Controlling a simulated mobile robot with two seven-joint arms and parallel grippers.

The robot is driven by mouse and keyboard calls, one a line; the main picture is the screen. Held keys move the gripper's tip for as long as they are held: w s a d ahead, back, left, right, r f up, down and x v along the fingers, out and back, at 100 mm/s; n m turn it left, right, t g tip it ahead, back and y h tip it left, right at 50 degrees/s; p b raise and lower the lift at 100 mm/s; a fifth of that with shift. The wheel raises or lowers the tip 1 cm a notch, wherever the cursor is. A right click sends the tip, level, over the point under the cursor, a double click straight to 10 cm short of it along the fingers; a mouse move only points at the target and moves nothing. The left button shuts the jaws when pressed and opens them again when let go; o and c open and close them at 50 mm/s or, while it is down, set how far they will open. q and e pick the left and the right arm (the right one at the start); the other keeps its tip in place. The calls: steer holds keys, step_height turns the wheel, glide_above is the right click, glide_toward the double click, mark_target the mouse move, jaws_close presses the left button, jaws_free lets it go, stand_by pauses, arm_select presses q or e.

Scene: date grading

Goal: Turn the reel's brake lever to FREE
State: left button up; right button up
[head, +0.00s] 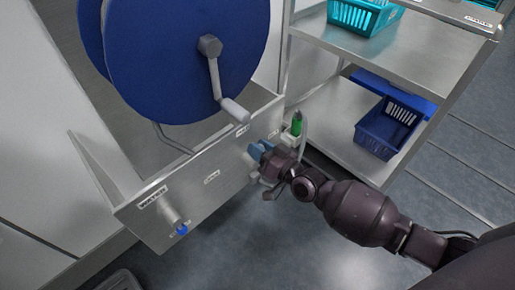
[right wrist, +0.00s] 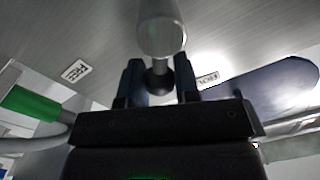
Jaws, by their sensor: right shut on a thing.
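The reel (head: 185,55) is a large blue disc with a grey crank, above a steel panel (head: 205,190). My right gripper (head: 262,150) is at the panel's right end. It hides the brake lever in the head view. In the right wrist view my right gripper's dark fingers (right wrist: 160,85) are on both sides of the lever's dark knob (right wrist: 158,80). A grey rounded bar (right wrist: 160,30) overlaps the view just above it. The FREE label (right wrist: 77,71) is left of the fingers and another label (right wrist: 208,78) is right. The lever's exact angle is unclear. My left gripper is out of view.
The crank handle (head: 235,110) sticks out close above my right gripper. A green-bodied nozzle (head: 297,123) with a hose is just right of it. A steel shelf (head: 350,130) with a blue basket (head: 388,127) stands to the right. Floor in front of the panel is clear.

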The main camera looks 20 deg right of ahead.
steer(key=m, duration=0.1)
steer(key=f+m+b, duration=0.1)
steer(key=shift+w+d+f+m, duration=0.1)
steer(key=shift+d+f+m, duration=0.05)
steer(key=shift+d+m, duration=0.25)
arm_select(q)
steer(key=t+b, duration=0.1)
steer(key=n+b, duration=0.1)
steer(key=b, duration=0.1)
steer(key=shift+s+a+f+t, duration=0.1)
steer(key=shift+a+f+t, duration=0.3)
arm_select(e)
steer(key=f+m, duration=0.1)
steer(key=m, duration=0.1)
steer(key=f+m, duration=0.1)
steer(key=m, duration=0.2)
steer(key=d+m, duration=0.1)
steer(key=m, duration=0.2)
steer(key=shift+w+f+t, duration=0.2)
steer(key=shift+f+t, duration=0.1)
steer(key=shift+f, duration=0.1)
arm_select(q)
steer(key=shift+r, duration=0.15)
arm_select(e)
steer(key=shift+m, duration=0.4)
steer(key=o, duration=0.9)
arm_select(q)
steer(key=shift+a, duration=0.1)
arm_select(e)
steer(key=shift+d, duration=0.1)
